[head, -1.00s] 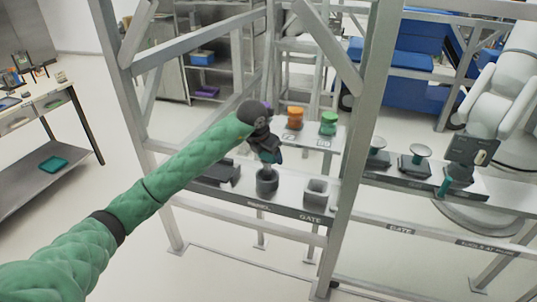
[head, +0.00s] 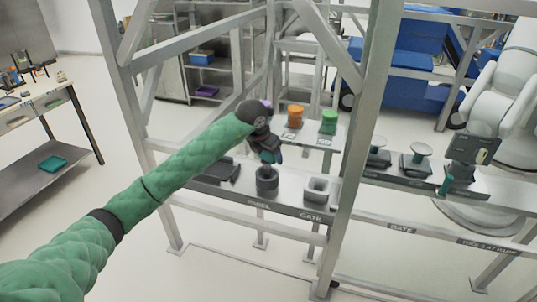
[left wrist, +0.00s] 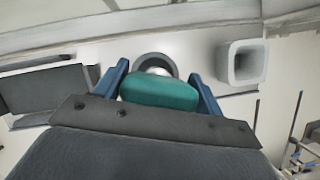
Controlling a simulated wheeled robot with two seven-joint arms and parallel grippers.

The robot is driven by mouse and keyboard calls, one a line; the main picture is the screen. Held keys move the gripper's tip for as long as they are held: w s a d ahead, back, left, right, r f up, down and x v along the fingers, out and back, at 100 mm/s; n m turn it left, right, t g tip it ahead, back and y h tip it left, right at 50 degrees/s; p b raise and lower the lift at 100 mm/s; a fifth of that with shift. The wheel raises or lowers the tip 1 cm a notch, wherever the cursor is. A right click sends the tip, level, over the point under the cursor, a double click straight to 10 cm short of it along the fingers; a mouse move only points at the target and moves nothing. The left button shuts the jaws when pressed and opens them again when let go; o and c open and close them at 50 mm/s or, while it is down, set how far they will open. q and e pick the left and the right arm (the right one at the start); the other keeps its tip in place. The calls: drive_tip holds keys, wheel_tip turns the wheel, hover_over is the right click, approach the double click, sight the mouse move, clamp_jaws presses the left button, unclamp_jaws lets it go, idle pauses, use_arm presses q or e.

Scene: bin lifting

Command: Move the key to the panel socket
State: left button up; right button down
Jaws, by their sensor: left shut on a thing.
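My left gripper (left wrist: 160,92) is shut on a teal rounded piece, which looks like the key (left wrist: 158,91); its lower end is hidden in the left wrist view. In the head view the left gripper (head: 270,155) is just above a dark round socket (head: 266,184) on the grey shelf. The round socket also shows behind the teal piece in the left wrist view (left wrist: 155,60). I cannot tell whether the key touches it. My right gripper is not in view.
A square grey socket (head: 317,190) stands right of the round one.

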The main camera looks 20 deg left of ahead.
sight(268, 163)
use_arm(q)
drive_tip(key=shift+f+b, duration=1.75)
drive_tip(key=shift+f, duration=0.3)
idle(1.2)
idle(0.3)
drive_tip(key=o, duration=1.3)
drive_tip(key=shift+r+p, duration=1.3)
drive_tip(key=shift+r, duration=3.2)
